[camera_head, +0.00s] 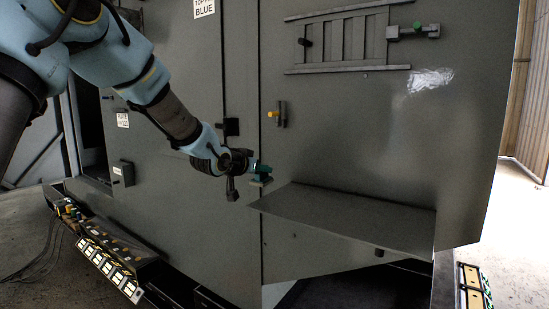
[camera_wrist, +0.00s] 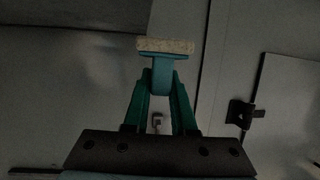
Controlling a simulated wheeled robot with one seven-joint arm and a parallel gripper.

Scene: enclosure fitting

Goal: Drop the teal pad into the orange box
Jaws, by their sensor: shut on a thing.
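The teal pad (camera_wrist: 162,72) has a teal grip block and a pale beige, rough-faced strip (camera_wrist: 166,46) across its far end. My gripper (camera_wrist: 161,88) is shut on the teal block, with the pale strip beyond the fingertips. In the head view my gripper (camera_head: 248,165) holds the pad (camera_head: 261,170) in front of the grey enclosure, just above the left corner of a fold-out shelf. I cannot tell whether the pad touches the enclosure or the shelf. I cannot make out an orange box in either view.
The grey enclosure (camera_head: 190,75) fills the middle, with a bare shelf (camera_head: 350,215) jutting out. A rail of small coloured parts (camera_head: 105,255) runs low at left. Another tray (camera_head: 472,285) stands at lower right.

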